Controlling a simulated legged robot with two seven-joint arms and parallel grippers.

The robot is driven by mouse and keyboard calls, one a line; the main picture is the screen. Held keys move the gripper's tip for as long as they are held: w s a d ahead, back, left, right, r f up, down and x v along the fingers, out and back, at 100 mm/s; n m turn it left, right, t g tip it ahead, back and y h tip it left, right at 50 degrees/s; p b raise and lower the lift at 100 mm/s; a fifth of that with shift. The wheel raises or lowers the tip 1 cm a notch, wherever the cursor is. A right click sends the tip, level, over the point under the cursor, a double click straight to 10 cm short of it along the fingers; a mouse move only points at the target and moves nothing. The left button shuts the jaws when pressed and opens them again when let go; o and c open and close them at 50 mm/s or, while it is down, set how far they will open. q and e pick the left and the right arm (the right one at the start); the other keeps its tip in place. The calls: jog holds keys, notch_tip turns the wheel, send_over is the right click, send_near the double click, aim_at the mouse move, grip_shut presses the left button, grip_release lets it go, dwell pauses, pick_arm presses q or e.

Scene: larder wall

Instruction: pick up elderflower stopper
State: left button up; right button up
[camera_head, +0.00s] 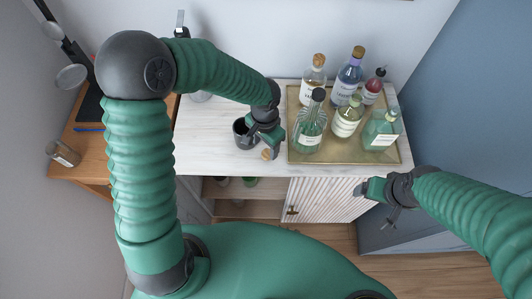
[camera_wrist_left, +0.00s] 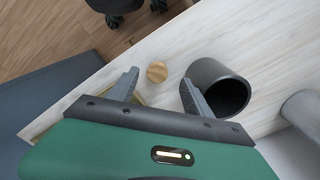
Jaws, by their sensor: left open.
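A small round wooden stopper (camera_head: 267,154), which I take for the elderflower stopper, is on the pale worktop (camera_head: 215,155) near its front edge. In the left wrist view the stopper (camera_wrist_left: 157,72) shows its round top, just beyond and between the two fingertips. My left gripper (camera_head: 265,143) is open and empty, close to the stopper. In the left wrist view, the open left gripper (camera_wrist_left: 160,82) has one finger on each side of the stopper's line. My right gripper (camera_head: 377,202) hangs in front of the cabinet, away from the stopper; its jaw opening is unclear.
A dark cup (camera_head: 244,133) stands close beside the left gripper; it also shows in the left wrist view (camera_wrist_left: 222,90). A tray (camera_head: 345,156) with several bottles is to the right. A wooden counter (camera_head: 85,150) with a jar (camera_head: 62,153) is at left.

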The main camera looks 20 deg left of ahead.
aim_at(266, 153)
pick_arm(q)
notch_tip(266, 153, down, 4)
jog(key=shift+w+d+f, duration=0.1)
jog(key=shift+w+d, duration=0.1)
jog(key=shift+d, duration=0.35)
jog(key=c, duration=0.4)
jog(key=shift+a, duration=0.4)
jog(key=c, duration=0.7)
grip_shut()
